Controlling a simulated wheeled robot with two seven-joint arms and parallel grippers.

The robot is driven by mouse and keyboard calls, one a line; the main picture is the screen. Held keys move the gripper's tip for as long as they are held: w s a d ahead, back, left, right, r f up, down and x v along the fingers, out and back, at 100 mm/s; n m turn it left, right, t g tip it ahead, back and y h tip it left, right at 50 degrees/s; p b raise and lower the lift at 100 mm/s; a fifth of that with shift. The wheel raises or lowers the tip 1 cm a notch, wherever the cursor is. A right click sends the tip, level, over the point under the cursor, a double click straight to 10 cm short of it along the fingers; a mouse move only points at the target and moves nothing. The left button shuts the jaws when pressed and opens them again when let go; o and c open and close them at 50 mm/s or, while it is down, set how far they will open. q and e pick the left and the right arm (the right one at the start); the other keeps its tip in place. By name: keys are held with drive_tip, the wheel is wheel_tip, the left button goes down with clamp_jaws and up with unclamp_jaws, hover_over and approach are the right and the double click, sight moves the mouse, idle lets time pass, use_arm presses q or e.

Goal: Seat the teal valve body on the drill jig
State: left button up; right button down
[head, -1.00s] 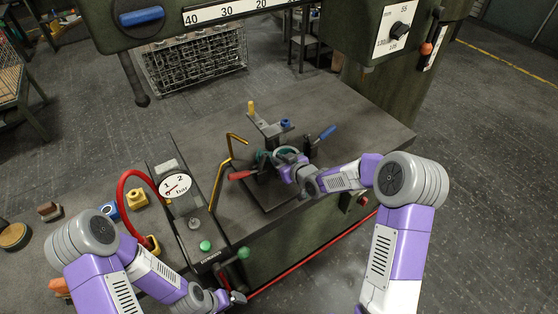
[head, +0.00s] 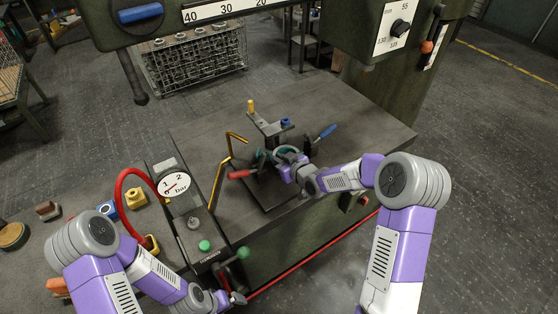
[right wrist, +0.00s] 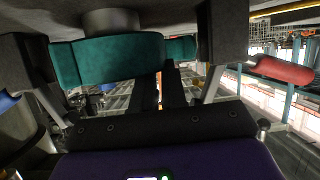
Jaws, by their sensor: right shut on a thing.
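The teal valve body (head: 262,156) is at the drill jig (head: 270,128) on the machine table, partly hidden by my right gripper (head: 283,158). In the right wrist view the teal body (right wrist: 110,60) spans between the two dark fingers of my right gripper (right wrist: 130,55), which is shut on it. A grey round part shows above it there. I cannot tell whether the body touches the jig's seat. My left gripper (head: 235,298) is low in the head view, near the front of the control box, away from the jig; its jaws are too small to read.
A red handle (head: 240,174) and a blue handle (head: 327,131) flank the jig. A bent yellow rod (head: 219,178) stands to its left, beside the gauge box (head: 174,184) with a red hose (head: 124,179). The table (head: 350,110) is clear behind and right of the jig.

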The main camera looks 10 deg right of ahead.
drive_tip(key=shift+w+r, duration=0.1)
idle(0.5)
drive_tip(key=shift+f+b, duration=0.85)
drive_tip(key=shift+b, duration=0.15)
drive_tip(key=c, duration=1.1)
unclamp_jaws()
drive_tip(key=shift+c, duration=0.2)
drive_tip(key=shift+o, duration=0.2)
drive_tip(key=shift+s+f, duration=0.2)
drive_tip(key=shift+f, duration=0.3)
drive_tip(key=shift+r, duration=0.1)
